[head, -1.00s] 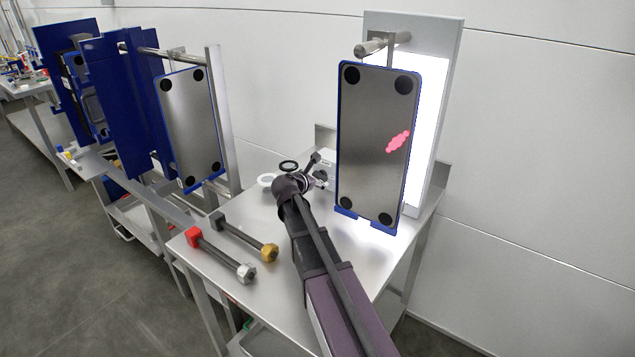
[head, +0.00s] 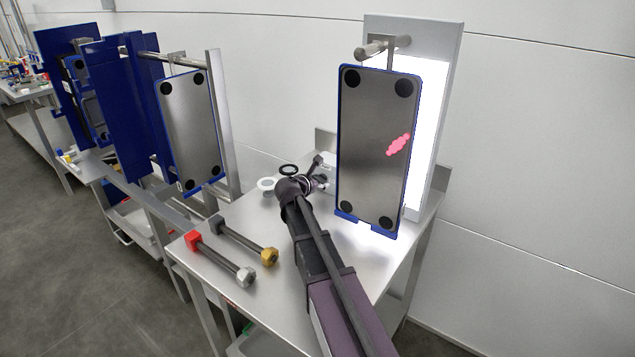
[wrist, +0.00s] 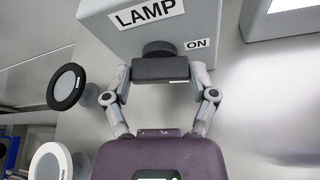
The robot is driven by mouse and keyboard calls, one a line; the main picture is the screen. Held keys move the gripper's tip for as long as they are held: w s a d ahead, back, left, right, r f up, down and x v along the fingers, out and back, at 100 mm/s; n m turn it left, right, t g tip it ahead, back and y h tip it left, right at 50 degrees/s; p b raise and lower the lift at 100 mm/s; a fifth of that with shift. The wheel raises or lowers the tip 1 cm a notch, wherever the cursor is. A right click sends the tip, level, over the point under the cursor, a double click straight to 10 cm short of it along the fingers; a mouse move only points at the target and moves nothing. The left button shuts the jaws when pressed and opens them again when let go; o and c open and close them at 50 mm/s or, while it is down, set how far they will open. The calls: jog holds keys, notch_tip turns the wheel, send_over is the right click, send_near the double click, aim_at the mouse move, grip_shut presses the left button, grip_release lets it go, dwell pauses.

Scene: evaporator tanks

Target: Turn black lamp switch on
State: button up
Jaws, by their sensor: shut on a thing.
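The black lamp switch (wrist: 160,68) is on the front of a grey box (wrist: 145,28) labelled LAMP, with an ON label (wrist: 197,44) to the right of the switch in the wrist view. The switch has a round base and a dark bar-shaped handle, which lies level in that view with a small white mark near its right end. My gripper (wrist: 161,74) is shut on the handle, one finger at each end. In the head view my wrist hides most of the box and switch. The lamp panel (head: 431,120) glows white behind a hanging plate.
The blue-edged plate (head: 370,150) with a pink spot hangs right of my arm. Two large bolts, one red-headed (head: 220,260) and one gold-nutted (head: 243,240), lie on the table at left.

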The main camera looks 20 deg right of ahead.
jog(key=shift+n+g+h, duration=0.4)
jog(key=shift+n+g, duration=0.4)
jog(key=shift+n, duration=0.2)
jog(key=o, duration=1)
jog(key=shift+d, duration=0.1)
jog(key=shift+o, duration=0.2)
